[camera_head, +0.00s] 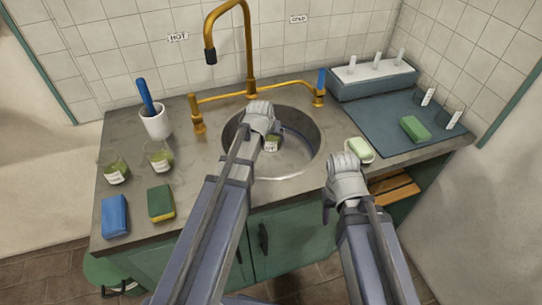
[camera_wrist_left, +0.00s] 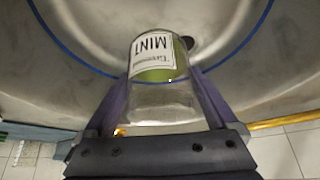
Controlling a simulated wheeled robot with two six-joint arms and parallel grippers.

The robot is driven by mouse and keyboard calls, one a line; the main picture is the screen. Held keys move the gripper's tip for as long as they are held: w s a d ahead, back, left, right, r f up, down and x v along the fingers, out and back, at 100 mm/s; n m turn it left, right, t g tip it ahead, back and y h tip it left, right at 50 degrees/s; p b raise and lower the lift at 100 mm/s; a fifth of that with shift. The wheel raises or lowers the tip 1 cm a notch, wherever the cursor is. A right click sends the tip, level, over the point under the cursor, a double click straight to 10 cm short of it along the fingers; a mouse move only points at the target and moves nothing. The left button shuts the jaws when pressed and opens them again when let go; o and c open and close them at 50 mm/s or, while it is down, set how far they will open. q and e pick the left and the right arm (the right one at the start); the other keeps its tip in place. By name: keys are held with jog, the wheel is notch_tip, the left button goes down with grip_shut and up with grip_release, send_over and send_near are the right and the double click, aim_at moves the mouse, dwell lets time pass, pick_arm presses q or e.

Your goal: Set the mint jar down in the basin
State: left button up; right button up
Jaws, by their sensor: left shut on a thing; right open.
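The mint jar (camera_wrist_left: 152,58) is glass with green contents and a white label reading MINT. It sits between the two fingers of my left gripper (camera_wrist_left: 165,92), which is shut on it. In the head view the jar (camera_head: 271,145) shows just beside my left gripper (camera_head: 262,128), within the outline of the round metal basin (camera_head: 300,158). The drain and a blue ring in the basin show behind the jar in the left wrist view. Whether the jar touches the basin floor I cannot tell. My right gripper (camera_head: 345,187) is open at the counter's front edge, its fingers partly hidden.
A brass faucet (camera_head: 249,50) arches behind the basin. Two jars with green contents (camera_head: 115,170) (camera_head: 159,157), a blue sponge (camera_head: 115,217), a green-yellow sponge (camera_head: 161,203) and a white cup (camera_head: 155,123) stand left. A soap dish (camera_head: 361,152) sits near my right gripper.

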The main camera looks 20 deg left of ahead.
aim_at(268, 146)
pick_arm(q)
jog(key=shift+f+b, duration=3.2)
jog(key=shift+f, duration=0.55)
jog(key=shift+f, duration=0.1)
jog(key=shift+f, duration=0.15)
jog(key=o, duration=1.2)
jog(key=shift+r, duration=0.2)
jog(key=shift+r, duration=0.2)
jog(key=p+v, duration=1)
jog(key=v, duration=0.1)
jog(key=shift+s+r, duration=0.25)
jog(key=shift+r, duration=0.05)
